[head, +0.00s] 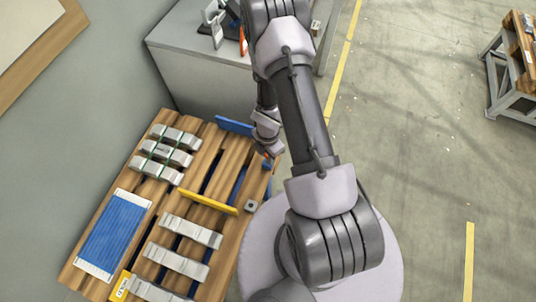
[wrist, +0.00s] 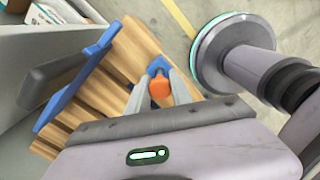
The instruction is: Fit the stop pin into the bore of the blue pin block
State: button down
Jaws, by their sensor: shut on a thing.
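The stop pin, with an orange head (wrist: 160,87), is between the two fingers of my gripper (wrist: 159,92) in the wrist view. My gripper is shut on it. The blue pin block (wrist: 158,65) shows just beyond the orange head, near the pallet's edge. In the head view the blue pin block (head: 267,164) is a small blue shape at the pallet's right edge. My gripper (head: 270,152) is right by it there. The pin's lower end and the bore are hidden, so I cannot tell whether the pin is in the bore.
The wooden pallet (head: 150,189) holds several grey ingots (head: 190,232), a blue ribbed mat (head: 114,234), a yellow bar (head: 208,202) and a blue stop (head: 234,126). A small grey block (head: 250,206) sits near its right edge. A grey bench (head: 195,62) stands behind.

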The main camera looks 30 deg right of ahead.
jog(key=shift+f+b, duration=0.5)
jog(key=shift+f, duration=0.1)
jog(key=c, duration=1.1)
grip_release()
jog(key=shift+o, duration=0.2)
notch_tip(320, 180, up, 17)
jog(key=p, duration=1.7)
jog(key=shift+r, duration=0.2)
